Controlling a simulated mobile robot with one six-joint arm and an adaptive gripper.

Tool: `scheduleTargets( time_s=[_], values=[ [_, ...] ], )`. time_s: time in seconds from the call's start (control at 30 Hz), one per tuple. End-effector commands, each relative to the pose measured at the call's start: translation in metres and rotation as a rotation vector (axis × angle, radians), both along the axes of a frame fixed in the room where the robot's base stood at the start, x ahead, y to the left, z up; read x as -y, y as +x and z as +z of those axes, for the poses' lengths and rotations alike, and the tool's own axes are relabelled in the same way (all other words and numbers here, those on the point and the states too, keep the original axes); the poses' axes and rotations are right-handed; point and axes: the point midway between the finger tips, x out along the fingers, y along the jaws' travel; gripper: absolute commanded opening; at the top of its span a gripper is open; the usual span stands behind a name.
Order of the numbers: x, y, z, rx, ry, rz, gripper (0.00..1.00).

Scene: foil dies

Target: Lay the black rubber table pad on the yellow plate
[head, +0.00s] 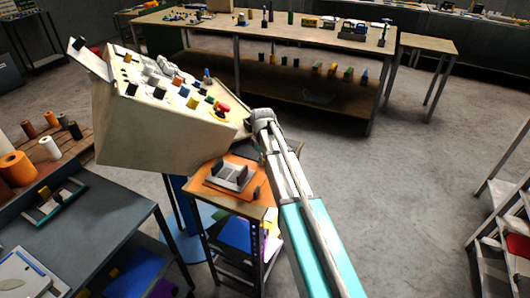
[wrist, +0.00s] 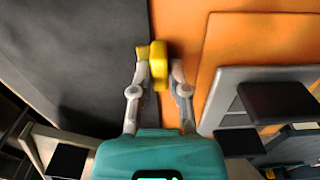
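In the wrist view my gripper (wrist: 160,70) has its fingers drawn in around a small yellow piece (wrist: 158,65), which fills most of the gap. Part of the piece shows beyond the left fingertip. An orange top (wrist: 235,40) lies below and to the right, with a dark grey surface to the left. I cannot pick out the black rubber table pad or the yellow plate for certain. Black blocks (wrist: 275,100) sit on a grey fixture.
The orange-topped cart (head: 262,172) carries a grey fixture (head: 229,176). A dark worktable (head: 90,240) stands at lower left and a long bench (head: 285,28) behind.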

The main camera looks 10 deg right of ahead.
Motion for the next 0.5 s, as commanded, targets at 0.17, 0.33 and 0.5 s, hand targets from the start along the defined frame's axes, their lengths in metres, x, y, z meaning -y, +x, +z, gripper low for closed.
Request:
scheduleTargets(
  time_s=[0.17, 0.33, 0.5],
  values=[
    [0.0001, 0.0001, 0.0, 0.0, 0.0, 0.0, 0.0],
    [0.0001, 0.0002, 0.0, 0.001, -0.001, 0.0, 0.0],
    [0.0, 0.0002, 0.0002, 0.001, -0.001, 0.0, 0.0]
  ],
)
